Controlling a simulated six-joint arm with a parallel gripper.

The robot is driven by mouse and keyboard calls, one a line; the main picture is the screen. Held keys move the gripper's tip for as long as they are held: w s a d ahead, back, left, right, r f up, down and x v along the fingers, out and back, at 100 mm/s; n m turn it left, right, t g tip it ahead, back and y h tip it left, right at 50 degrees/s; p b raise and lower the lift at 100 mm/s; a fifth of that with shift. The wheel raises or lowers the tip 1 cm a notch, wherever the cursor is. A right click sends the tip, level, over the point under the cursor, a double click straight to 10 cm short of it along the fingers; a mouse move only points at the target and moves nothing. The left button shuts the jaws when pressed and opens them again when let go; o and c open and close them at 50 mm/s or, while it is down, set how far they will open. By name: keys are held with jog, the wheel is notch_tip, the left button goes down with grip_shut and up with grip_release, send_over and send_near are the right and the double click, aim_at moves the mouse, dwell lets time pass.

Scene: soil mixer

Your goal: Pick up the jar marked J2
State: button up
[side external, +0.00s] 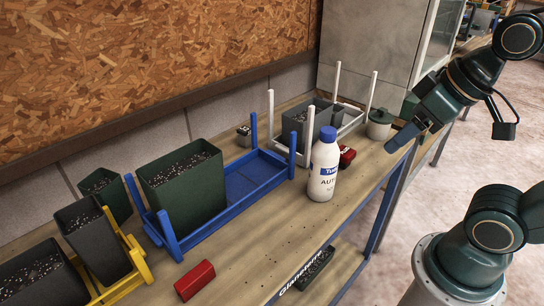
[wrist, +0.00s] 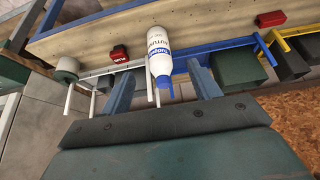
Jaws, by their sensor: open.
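A small grey-green lidded jar (side external: 380,124) stands at the far right end of the bench, beside the white rack. No J2 mark is readable on it. In the wrist view, the jar (wrist: 67,68) shows at the left, outside the fingers. My gripper (side external: 401,137) is open and empty, above the bench's front edge, just right of the jar in the side view. In the wrist view, my gripper (wrist: 163,84) has its fingers apart, with the bottle showing between them at a distance.
A white bottle with blue cap (side external: 323,165) stands at mid-bench. Red blocks (side external: 195,280) lie nearby. Bare wood runs along the front.

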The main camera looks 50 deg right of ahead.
jog(key=w+r+n+g, duration=0.1)
jog(key=w+r+n, duration=0.5)
jog(key=w, duration=0.6)
jog(key=n+g, duration=0.5)
jog(key=n, duration=0.8)
send_over(245, 129)
notch_tip(245, 129, down, 15)
jog(key=shift+w+d+f, duration=0.1)
jog(key=shift+w+f, duration=0.05)
jog(key=shift+f, duration=0.15)
jog(key=shift+f, duration=4.15)
